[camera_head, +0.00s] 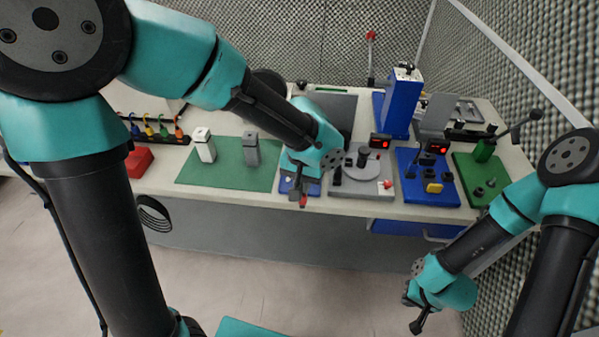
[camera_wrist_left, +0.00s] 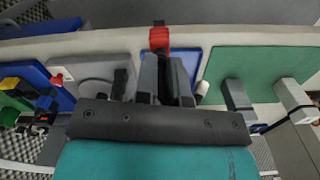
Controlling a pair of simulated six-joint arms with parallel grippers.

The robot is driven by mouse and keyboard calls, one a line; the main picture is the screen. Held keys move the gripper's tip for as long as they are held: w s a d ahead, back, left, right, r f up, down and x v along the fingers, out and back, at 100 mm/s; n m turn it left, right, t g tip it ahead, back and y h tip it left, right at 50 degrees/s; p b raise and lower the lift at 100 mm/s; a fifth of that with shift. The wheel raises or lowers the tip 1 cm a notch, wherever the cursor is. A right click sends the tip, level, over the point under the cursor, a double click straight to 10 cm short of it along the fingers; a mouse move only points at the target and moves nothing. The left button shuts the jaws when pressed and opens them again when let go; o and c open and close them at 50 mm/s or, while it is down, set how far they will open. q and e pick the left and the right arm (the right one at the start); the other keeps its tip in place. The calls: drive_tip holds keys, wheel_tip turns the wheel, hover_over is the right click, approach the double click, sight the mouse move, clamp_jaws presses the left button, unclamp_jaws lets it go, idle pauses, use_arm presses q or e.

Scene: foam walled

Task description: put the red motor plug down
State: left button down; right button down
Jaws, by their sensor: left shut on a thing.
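The red motor plug (camera_head: 303,203) is small and sits at the fingertips of my left gripper (camera_head: 301,193). My left gripper is shut on it, over the front part of the bench. In the left wrist view the red plug (camera_wrist_left: 159,38) shows between the ends of the grey fingers (camera_wrist_left: 163,72), in front of a blue plate (camera_wrist_left: 196,60). Whether the plug touches anything below cannot be told. My right gripper (camera_head: 418,322) hangs low in front of the bench, away from the plug, and its jaw opening is too small to tell.
A green mat (camera_head: 228,172) with a white block (camera_head: 203,146) and a grey block (camera_head: 251,149) lies left of the gripper. A grey fixture plate (camera_head: 360,190), a blue plate (camera_head: 428,190) and a tall blue block (camera_head: 402,103) stand to the right. A red box (camera_head: 139,161) is farther left.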

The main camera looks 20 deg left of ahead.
use_arm(q)
drive_tip(key=w+a+f, duration=0.1)
drive_tip(key=w+a, duration=0.3)
drive_tip(key=w, duration=1)
drive_tip(key=shift+w+f, duration=0.2)
drive_tip(key=shift+w, duration=0.05)
drive_tip(key=shift+a, duration=0.1)
drive_tip(key=shift+w+a+f, duration=0.1)
drive_tip(key=shift+w+f, duration=0.1)
drive_tip(key=shift+f, duration=0.7)
drive_tip(key=shift+w+f, duration=0.2)
drive_tip(key=shift+f, duration=0.7)
drive_tip(key=shift+f, duration=0.1)
drive_tip(key=c, duration=1.7)
unclamp_jaws()
drive_tip(key=o, duration=0.5)
